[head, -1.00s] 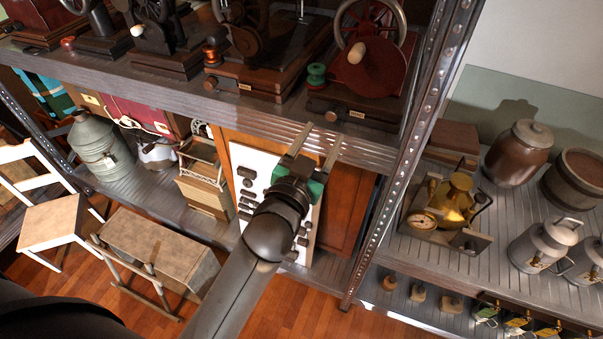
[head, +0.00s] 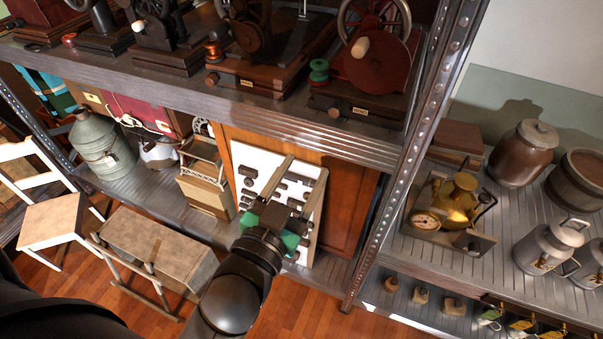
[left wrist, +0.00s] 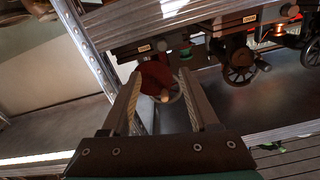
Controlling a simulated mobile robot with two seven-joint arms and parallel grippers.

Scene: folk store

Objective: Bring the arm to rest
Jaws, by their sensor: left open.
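My left gripper (head: 307,165) is in front of the lower part of the metal shelf unit, below the edge of the upper shelf. Its two fingers are apart, with nothing between them. Behind it in the head view is a white board with dark fittings (head: 245,160), partly hidden by the gripper. In the left wrist view the open fingers (left wrist: 161,74) point toward a shelf with old machines, and a red machine part with a wheel shows beyond them. My right gripper is in neither view.
The upper shelf (head: 180,85) holds several hand-cranked machines. A perforated metal post (head: 408,165) stands right of my gripper. A shelf with pots and a brass device (head: 455,195) lies further right. A white chair (head: 55,225) and a wooden desk (head: 160,245) stand at lower left.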

